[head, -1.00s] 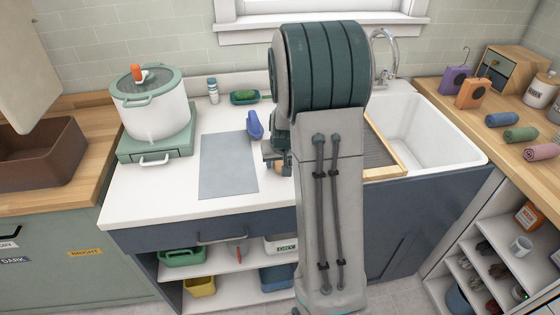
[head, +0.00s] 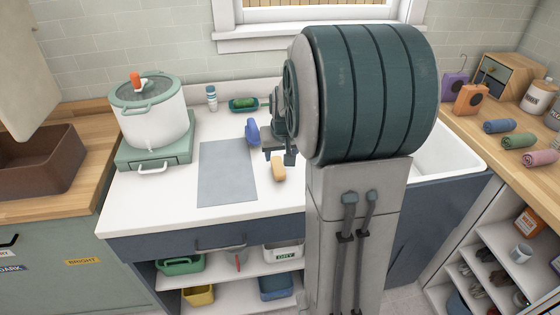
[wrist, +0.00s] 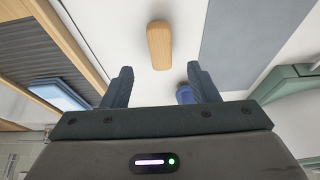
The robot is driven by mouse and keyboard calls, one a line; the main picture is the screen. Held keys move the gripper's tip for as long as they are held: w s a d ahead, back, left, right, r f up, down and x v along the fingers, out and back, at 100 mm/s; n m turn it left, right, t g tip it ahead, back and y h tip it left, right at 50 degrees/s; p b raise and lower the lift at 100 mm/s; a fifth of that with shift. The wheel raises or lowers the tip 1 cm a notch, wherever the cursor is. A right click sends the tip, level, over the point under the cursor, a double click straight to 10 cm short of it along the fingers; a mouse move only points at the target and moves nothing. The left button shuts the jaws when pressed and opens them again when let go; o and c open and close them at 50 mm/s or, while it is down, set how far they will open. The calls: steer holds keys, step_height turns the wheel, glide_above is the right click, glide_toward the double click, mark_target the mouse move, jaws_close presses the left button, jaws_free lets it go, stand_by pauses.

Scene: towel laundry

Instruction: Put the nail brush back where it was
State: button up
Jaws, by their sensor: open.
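The nail brush, seen as a rounded tan wooden block (head: 278,168), lies on the white counter just right of the grey mat (head: 227,172). It also shows in the wrist view (wrist: 159,45), beyond the fingertips and between their lines. No bristles show. My gripper (head: 279,154) is just behind the brush in the head view, apart from it. In the wrist view my gripper (wrist: 159,72) has its two fingers spread with nothing between them.
A blue object (head: 252,131) stands close to my gripper; it also shows by one finger in the wrist view (wrist: 184,94). A large pot (head: 152,112) is left. The wood-framed rack (wrist: 72,38) and sink are right.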

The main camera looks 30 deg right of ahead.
steer(key=s+a+r+n, duration=0.1)
steer(key=s+a+r, duration=0.1)
steer(key=s+a, duration=0.5)
steer(key=s+a+r+n+g+y, duration=0.1)
steer(key=s+a, duration=0.6)
steer(key=s, duration=0.7)
steer(key=shift+a+r+n, duration=0.25)
steer(key=shift+r+n, duration=0.25)
steer(key=shift+n, duration=0.1)
